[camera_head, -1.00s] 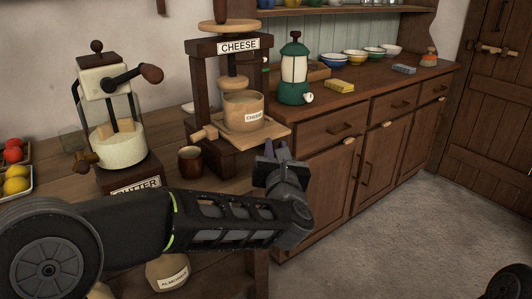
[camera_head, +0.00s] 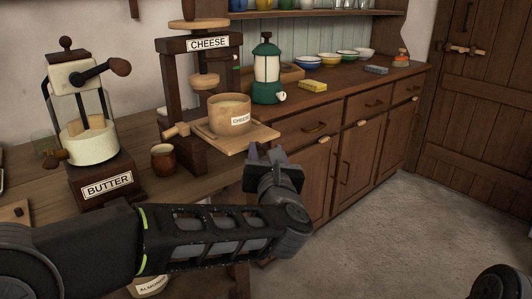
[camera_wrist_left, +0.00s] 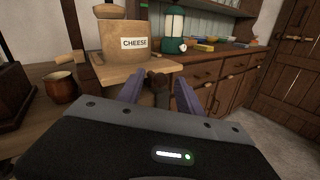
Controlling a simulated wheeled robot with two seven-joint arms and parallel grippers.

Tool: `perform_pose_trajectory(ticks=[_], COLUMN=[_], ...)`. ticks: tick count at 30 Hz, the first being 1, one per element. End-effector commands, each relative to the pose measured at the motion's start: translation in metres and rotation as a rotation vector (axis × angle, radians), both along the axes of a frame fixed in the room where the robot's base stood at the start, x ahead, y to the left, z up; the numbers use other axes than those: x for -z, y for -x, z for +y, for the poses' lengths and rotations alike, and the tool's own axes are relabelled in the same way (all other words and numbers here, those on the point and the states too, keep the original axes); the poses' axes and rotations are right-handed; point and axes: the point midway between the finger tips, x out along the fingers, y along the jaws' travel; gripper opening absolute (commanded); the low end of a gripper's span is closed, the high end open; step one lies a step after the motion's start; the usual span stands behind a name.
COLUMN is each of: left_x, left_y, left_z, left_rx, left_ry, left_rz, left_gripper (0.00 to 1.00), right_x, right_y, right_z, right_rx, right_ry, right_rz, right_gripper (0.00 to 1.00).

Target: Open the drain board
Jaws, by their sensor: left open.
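The drain board (camera_head: 262,134) is a light wooden slab in the cheese press (camera_head: 168,95), jutting out from it to the right. A tan pot labelled CHEESE (camera_head: 230,115) stands on the board. The board also shows in the wrist view (camera_wrist_left: 128,76). My left gripper (camera_head: 269,156) is just beyond the board's outer edge. In the wrist view its purple fingers (camera_wrist_left: 158,92) are apart, with a dark knob (camera_wrist_left: 158,79) between them at the board's edge. I cannot tell whether they touch the knob.
A green lantern (camera_head: 267,70), yellow sponge (camera_head: 313,86) and bowls stand on the cabinet counter behind.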

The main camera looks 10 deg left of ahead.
Motion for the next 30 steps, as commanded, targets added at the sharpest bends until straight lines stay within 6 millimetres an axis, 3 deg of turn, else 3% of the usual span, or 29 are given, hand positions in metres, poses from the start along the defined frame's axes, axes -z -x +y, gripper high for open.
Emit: perform_pose_trajectory(ticks=[8,21,30], left_x=[-0.001,-0.001,0.0], left_y=[0.009,0.07,0.075], left_z=[-0.003,-0.021,-0.022], left_rx=[0.001,0.002,0.0], left_ry=[0.0,0.0,0.0], left_rz=[-0.001,-0.001,0.0], left_gripper=[0.43,0.43,0.43], right_x=[0.0,-0.001,-0.001], right_y=[0.0,0.001,0.001], right_z=[0.0,0.0,0.0], right_rx=[0.0,-0.001,-0.002], right_ry=[0.0,-0.001,-0.001], right_rz=[0.001,0.0,0.001], right_gripper=[0.58,0.58,0.58])
